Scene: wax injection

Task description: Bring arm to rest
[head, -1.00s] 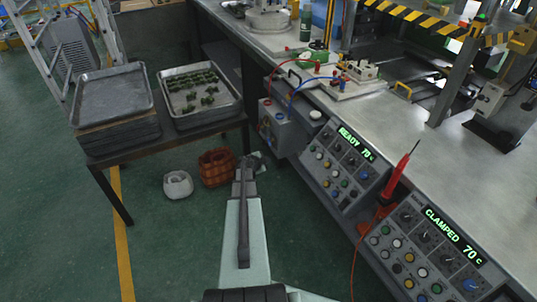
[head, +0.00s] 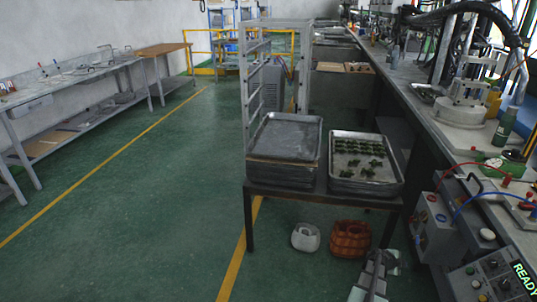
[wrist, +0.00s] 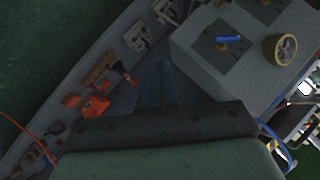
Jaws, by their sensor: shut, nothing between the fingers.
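My gripper shows in the wrist view (wrist: 166,82) as dark fingers in front of a wide dark bar. The fingers are together with nothing between them. The picture there is dim. Part of my arm shows at the bottom of the head view, right of centre, in front of the floor and below the tray table. It looks clear of the table and the bench, though the lower part is cut off by the frame edge.
A white container (head: 306,237) and an orange-brown basket (head: 350,239) stand on the floor. The workbench (head: 466,140) runs along the right. The green floor at left is open.

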